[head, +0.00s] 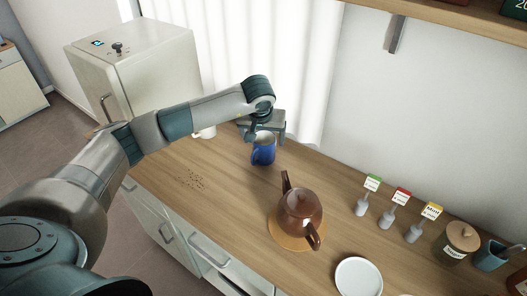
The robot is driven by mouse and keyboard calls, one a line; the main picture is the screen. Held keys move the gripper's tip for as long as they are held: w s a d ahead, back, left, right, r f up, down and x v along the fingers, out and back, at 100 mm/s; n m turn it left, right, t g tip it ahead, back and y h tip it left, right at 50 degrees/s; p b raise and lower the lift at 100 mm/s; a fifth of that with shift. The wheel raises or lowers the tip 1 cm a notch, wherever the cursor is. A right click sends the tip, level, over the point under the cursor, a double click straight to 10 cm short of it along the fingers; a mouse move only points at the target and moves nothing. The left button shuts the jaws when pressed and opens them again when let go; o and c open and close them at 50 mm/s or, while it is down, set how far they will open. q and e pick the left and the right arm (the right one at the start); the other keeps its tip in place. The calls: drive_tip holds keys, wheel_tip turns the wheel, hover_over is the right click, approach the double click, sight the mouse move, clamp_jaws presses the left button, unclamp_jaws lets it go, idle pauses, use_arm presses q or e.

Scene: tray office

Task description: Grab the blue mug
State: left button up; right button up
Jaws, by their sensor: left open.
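The blue mug (264,152) stands upright on the wooden counter, in the upper middle of the head view. Its blue handle shows on its left side, and its pale inside shows at the top. My left gripper (262,133) is open at the mug's rim, reaching in from the left with its fingers at the mug's top. One finger is partly hidden, and I cannot tell whether the fingers touch the mug. My right gripper is not in view.
A brown teapot (301,207) sits on a round wooden board (276,236) in front of the mug. A white plate (358,277), a sugar jar (462,238) and several labelled holders (388,219) stand to the right. A white cup (208,132) is partly behind my left arm. Dark crumbs (190,179) lie on the left.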

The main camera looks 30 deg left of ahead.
sight(264, 144)
use_arm(q)
drive_tip(key=b+x, duration=0.1)
drive_tip(key=x, duration=0.3)
drive_tip(key=shift+f, duration=0.15)
drive_tip(key=shift+d, duration=0.1)
drive_tip(key=c, duration=1.4)
